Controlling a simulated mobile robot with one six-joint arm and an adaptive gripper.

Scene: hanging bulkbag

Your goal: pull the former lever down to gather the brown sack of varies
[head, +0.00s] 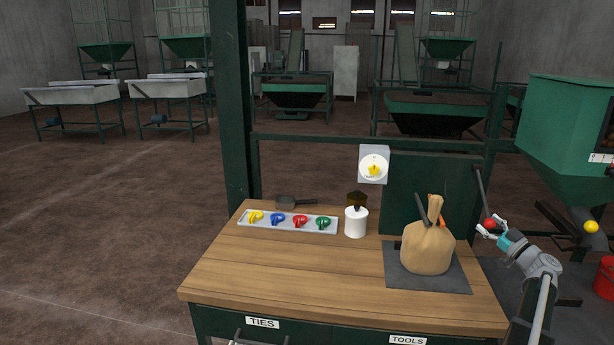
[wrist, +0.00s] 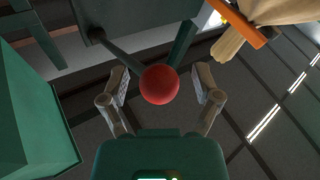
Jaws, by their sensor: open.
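The brown sack (head: 427,250) stands on a dark grey pad on the bench, its neck gathered upward between dark and orange former arms (head: 440,219). Its pale neck and an orange bar (wrist: 238,22) show at the top right of the wrist view. The former lever is a dark rod (head: 481,190) with a red ball knob (head: 489,224), right of the sack. The knob (wrist: 159,85) also shows in the wrist view. My gripper (head: 492,228) is open at the knob, with one finger on each side. In the wrist view (wrist: 161,88), gaps show between knob and fingers.
A tray (head: 289,229) of yellow, blue, red and green ties lies on the bench's left, near a white pot (head: 355,222) and a dark scoop (head: 287,202). A dial box (head: 373,166) stands behind. A green hopper (head: 565,125) and yellow knob (head: 591,227) are at right.

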